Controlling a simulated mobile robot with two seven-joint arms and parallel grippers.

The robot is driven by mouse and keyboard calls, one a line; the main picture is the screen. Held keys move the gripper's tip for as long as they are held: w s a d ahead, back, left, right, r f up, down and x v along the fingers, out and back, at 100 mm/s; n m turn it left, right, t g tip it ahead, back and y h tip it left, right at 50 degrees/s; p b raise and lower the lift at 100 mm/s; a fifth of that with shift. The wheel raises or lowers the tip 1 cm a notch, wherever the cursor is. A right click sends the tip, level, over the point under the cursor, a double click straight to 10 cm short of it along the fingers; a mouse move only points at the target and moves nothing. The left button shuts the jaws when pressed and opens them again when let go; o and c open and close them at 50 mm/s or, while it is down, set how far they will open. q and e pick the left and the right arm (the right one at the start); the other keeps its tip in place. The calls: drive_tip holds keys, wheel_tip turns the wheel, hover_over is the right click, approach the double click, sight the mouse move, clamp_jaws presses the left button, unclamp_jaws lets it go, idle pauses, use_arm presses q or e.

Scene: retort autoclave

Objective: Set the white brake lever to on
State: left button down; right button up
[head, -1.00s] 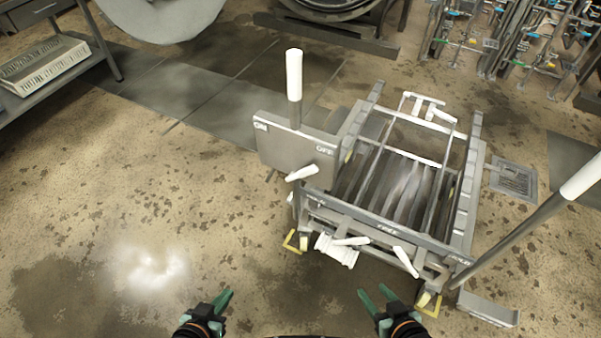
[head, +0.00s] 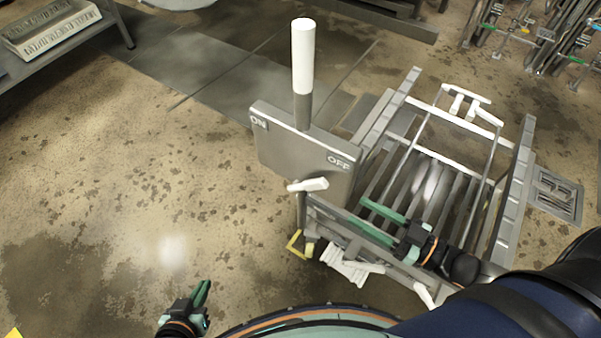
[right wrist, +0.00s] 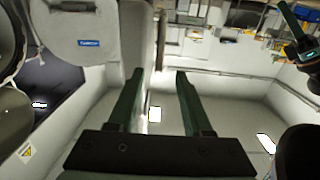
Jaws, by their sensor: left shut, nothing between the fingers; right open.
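The brake lever has a thick white grip (head: 303,58) on a grey shaft. It stands roughly upright in the head view, behind a grey plate (head: 290,160) marked ON at the left and OFF at the right. The shaft shows between the two marks; I cannot tell its exact setting. My right gripper (head: 362,215) is open and empty, over the cart's front part, right of and below the plate, apart from the lever. My left gripper (head: 206,290) is shut and empty, low over the floor at the left. The right wrist view shows the right gripper's open fingers (right wrist: 160,74) but no lever.
A grey cart frame (head: 522,185) with slats stands at the right. A smaller white handle (head: 308,184) sticks out just below the plate. A shelf with a white tray (head: 50,30) is at the far left. The floor left of the plate is clear.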

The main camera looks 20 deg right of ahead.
sight(314, 185)
drive_tip(key=shift+y, duration=0.3)
drive_tip(key=b+x, duration=0.1)
drive_tip(key=x, duration=1.1)
drive_tip(key=shift+w+a, duration=0.15)
drive_tip(key=shift+w, duration=0.2)
drive_tip(key=shift+c, duration=0.3)
clamp_jaws()
idle(0.5)
